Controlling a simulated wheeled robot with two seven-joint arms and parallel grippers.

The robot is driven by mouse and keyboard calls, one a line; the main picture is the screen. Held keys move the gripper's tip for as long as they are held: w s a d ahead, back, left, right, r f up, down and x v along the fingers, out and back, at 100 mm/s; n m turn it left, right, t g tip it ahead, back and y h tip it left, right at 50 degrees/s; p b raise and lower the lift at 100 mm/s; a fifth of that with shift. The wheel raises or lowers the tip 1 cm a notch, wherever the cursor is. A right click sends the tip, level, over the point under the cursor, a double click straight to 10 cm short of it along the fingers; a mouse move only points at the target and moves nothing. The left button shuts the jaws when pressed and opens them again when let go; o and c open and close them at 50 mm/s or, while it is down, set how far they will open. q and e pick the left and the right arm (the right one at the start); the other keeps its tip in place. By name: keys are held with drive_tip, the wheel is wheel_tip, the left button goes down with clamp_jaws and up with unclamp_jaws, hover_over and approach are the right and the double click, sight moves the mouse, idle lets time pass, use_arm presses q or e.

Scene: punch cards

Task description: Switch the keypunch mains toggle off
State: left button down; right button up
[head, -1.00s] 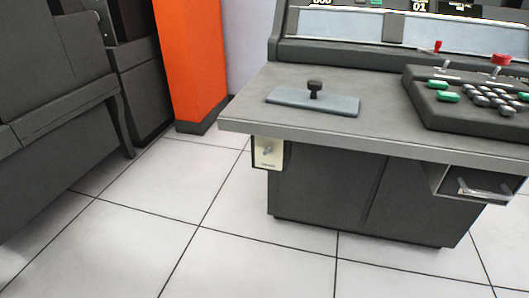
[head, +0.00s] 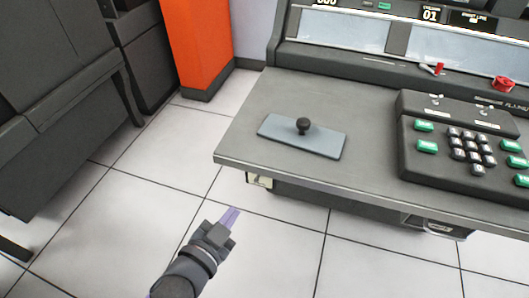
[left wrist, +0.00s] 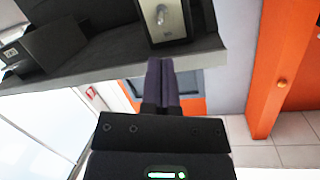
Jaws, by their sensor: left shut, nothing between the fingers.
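The mains toggle shows in the left wrist view as a small metal lever (left wrist: 161,14) on a cream plate (left wrist: 172,33) in a dark surround. In the head view only part of this plate (head: 260,180) shows below the left front corner of the keypunch desk (head: 300,90); the lever's position cannot be made out there. My left gripper (head: 233,214) is shut and empty, in front of and below the plate, apart from it. In the left wrist view its fingers (left wrist: 161,66) lie together, pointing towards the plate. My right gripper is not in view.
The desk's front edge overhangs the plate. A grey pad with a black knob (head: 303,126) and a keypad (head: 465,145) are on the desk. An orange pillar (head: 200,40) and a dark cabinet (head: 55,110) stand left. Tiled floor (head: 130,190) between is clear.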

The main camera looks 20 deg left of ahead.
sight(257, 179)
use_arm(q)
drive_tip(key=shift+w+d+r+t, duration=0.15)
drive_tip(key=shift+w+d+r, duration=0.05)
drive_tip(key=shift+r, duration=0.15)
drive_tip(key=shift+w+d+r+t, duration=0.15)
drive_tip(key=shift+r, duration=0.2)
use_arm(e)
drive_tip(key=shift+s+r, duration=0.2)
use_arm(q)
drive_tip(key=b+x, duration=0.2)
drive_tip(key=x, duration=0.2)
drive_tip(key=b+x, duration=0.2)
drive_tip(key=x, duration=0.3)
drive_tip(key=shift+w+d+f, duration=0.1)
drive_tip(key=shift+f, duration=0.15)
drive_tip(key=shift+w+r, duration=0.1)
drive_tip(key=shift+w, duration=0.2)
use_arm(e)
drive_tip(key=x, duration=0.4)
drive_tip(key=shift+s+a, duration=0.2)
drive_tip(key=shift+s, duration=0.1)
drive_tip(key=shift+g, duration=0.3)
